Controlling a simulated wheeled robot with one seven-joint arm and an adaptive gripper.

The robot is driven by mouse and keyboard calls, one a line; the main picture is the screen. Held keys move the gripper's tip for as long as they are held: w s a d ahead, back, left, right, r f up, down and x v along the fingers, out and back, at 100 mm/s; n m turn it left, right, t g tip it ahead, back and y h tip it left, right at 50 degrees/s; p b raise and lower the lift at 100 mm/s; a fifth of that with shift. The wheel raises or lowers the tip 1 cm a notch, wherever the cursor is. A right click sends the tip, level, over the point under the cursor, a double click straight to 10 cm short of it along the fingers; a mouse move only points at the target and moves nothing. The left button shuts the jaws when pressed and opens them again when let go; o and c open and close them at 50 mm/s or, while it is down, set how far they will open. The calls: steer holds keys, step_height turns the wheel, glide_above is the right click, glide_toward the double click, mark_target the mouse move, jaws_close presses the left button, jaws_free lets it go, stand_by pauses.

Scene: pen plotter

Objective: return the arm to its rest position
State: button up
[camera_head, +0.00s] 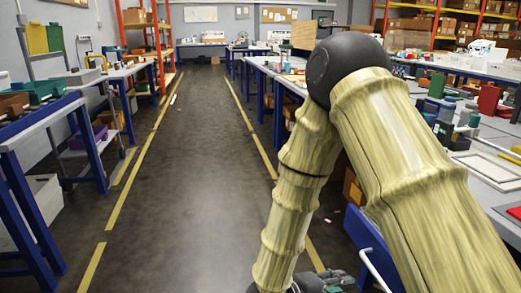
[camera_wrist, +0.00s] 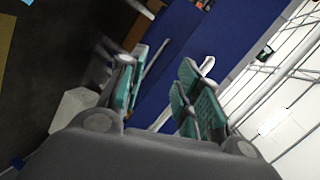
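My gripper (camera_wrist: 162,88) shows in the wrist view with its two teal-padded fingers apart. The gap between them looks empty, with a dark blue panel (camera_wrist: 188,35) behind it. In the head view my bamboo-textured arm is bent at a dark round elbow joint. One link runs from the elbow to the lower right, and the other hangs down toward the bottom edge. The hanging end is low beside the right-hand benches, and the gripper is cut off or unclear there. The pen plotter cannot be made out for certain.
The grey floor aisle (camera_head: 190,170) is clear between yellow lines. Blue-legged benches (camera_head: 40,125) stand on the left. A crowded bench (camera_head: 490,190) on the right lies close to my arm. In the wrist view, a white surface with rails (camera_wrist: 290,120) is at the right.

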steer(key=s+d+f+n+y, duration=0.1)
steer(key=s+f+n+y, duration=0.25)
steer(key=f+n, duration=0.55)
steer(key=s+d+f+n+y, duration=0.15)
steer(key=f+n+y, duration=0.45)
steer(key=f, duration=0.6)
steer(key=s+f+n+g+y, duration=0.1)
steer(key=s+f+n+g, duration=0.2)
steer(key=s, duration=0.4)
steer(key=s+a+f+n+g+y, duration=0.1)
steer(key=s+f+n+y, duration=0.15)
steer(key=s+n, duration=0.4)
steer(key=s+f+n+g+y, duration=0.15)
steer(key=s+f+n, duration=0.25)
steer(key=s, duration=0.4)
step_height(320, 180, up, 30)
steer(key=h+p, duration=0.1)
steer(key=p, duration=2.8)
steer(key=shift+w+f, duration=0.2)
steer(key=shift+w, duration=0.1)
steer(key=shift+m, duration=0.25)
